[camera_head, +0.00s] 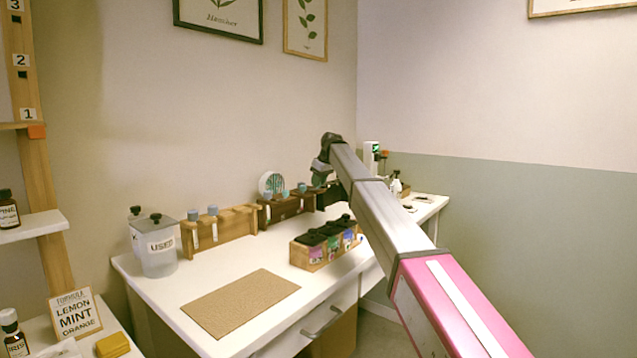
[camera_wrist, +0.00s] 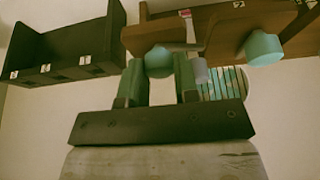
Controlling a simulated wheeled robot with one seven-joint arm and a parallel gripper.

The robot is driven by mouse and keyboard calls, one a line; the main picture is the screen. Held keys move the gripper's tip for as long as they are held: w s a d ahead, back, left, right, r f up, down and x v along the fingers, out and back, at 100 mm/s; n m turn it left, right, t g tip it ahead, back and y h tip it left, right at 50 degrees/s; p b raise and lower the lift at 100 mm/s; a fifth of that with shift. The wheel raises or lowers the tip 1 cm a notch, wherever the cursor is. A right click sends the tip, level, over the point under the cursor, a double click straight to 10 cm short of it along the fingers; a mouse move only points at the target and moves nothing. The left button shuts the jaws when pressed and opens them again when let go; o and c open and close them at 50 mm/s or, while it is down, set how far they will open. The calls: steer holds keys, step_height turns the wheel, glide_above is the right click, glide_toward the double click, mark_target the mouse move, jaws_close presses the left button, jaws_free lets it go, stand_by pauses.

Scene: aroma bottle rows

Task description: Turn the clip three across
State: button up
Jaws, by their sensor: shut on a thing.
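In the wrist view, my gripper (camera_wrist: 160,82) is shut on a rounded teal stopper (camera_wrist: 159,62) just in front of a brown rack (camera_wrist: 222,40). In the head view, my gripper (camera_head: 322,168) is small and dark above the brown rack (camera_head: 268,217) at the back of the desk. A pale strip (camera_wrist: 189,27) with a red top hangs on the rack. A second teal stopper (camera_wrist: 263,48) sits to the right near a number 2 mark. An orange block (camera_head: 37,131) sits by number 1 on the left wooden post. I cannot tell which piece is the clip.
A dark empty rack (camera_wrist: 66,52) stands left of the brown one. A light wooden rack (camera_head: 232,228), a USED jar (camera_head: 158,250) and a box of dark-topped goods (camera_head: 310,255) share the white desk. A cork mat (camera_head: 240,302) lies bare at the front.

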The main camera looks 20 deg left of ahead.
steer(key=shift+n+g, duration=0.5)
steer(key=shift+n, duration=0.8)
steer(key=shift+n+y, duration=0.3)
steer(key=o, duration=0.9)
steer(key=shift+r, duration=0.1)
steer(key=v, duration=1)
steer(key=shift+d+r, duration=0.15)
steer(key=shift+r, duration=0.15)
